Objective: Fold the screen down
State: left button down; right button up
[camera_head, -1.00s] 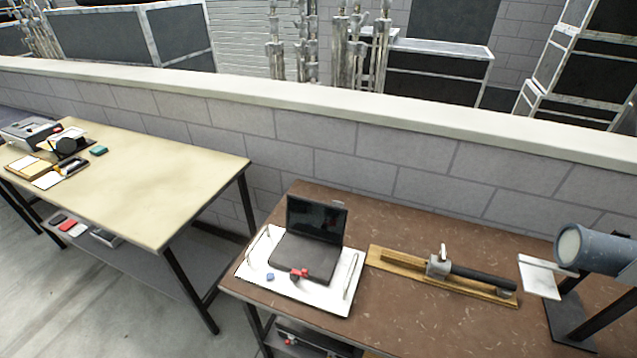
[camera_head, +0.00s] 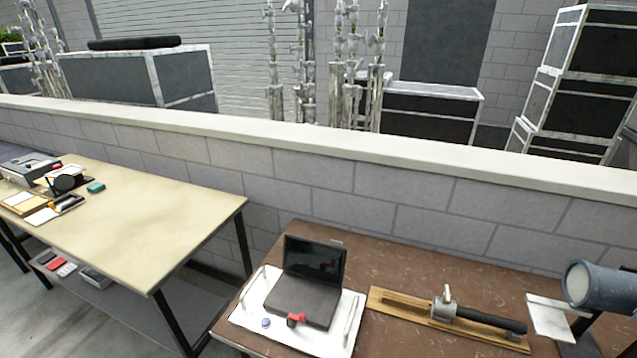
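A dark laptop-like device stands open on a white tray (camera_head: 337,340) on the brown table (camera_head: 395,262). Its screen (camera_head: 314,258) is raised, tilted slightly back, and faces me. Its dark base (camera_head: 303,297) lies flat on the tray. A small red and black item (camera_head: 297,319) sits at the base's front edge. A small blue item (camera_head: 266,322) and thin rod-like handles lie on the tray beside it. Neither of my grippers is in the picture.
A wooden board with a black-handled tool (camera_head: 450,317) lies right of the tray. A blue-grey cylinder on a stand (camera_head: 600,288) is at the far right. A cream table (camera_head: 150,210) with several items stands left, across a gap. A low block wall (camera_head: 330,195) runs behind.

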aim_at(324, 263)
jog(key=j+z, duration=0.15)
jog(key=z, duration=0.25)
jog(key=j+z, duration=0.2)
jog(key=z, duration=0.2)
jog(key=j+z, duration=0.15)
jog(key=z, duration=0.25)
jog(key=j+z, duration=0.1)
jog(key=j, duration=0.35)
jog(key=k+j+z, duration=0.15)
jog(key=j, duration=0.3)
jog(key=k+j+z, duration=0.1)
jog(key=j, duration=0.4)
jog(key=k+j+z, duration=0.1)
jog(key=j, duration=0.35)
jog(key=k+j+z, duration=0.15)
jog(key=j, duration=0.25)
